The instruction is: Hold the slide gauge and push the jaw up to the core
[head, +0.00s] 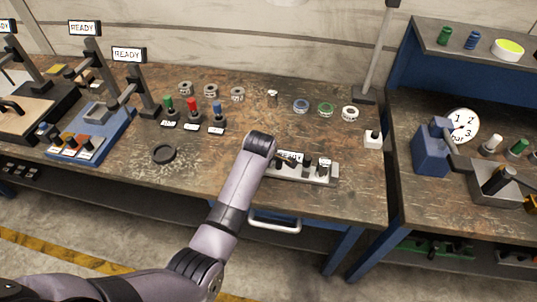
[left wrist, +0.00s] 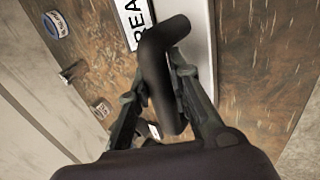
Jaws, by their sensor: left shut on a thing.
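The slide gauge (head: 300,177) is a pale grey bar with a READY sign (head: 290,156) near the front edge of the wooden bench. Small dark upright parts (head: 307,163) stand on it; I cannot tell which is the jaw and which the core. In the left wrist view, my left gripper (left wrist: 158,95) is shut on a thick black bent handle (left wrist: 163,50) beside the gauge's pale bar (left wrist: 202,45) and READY sign (left wrist: 135,22). My right gripper is not in view.
Several rings and caps, including a blue ring (head: 301,106) and a green ring (head: 325,109), lie behind the gauge. A black ring (head: 163,154) lies to its left. A white block (head: 373,140) stands to the right. A second bench carries a blue vice-like device (head: 430,155).

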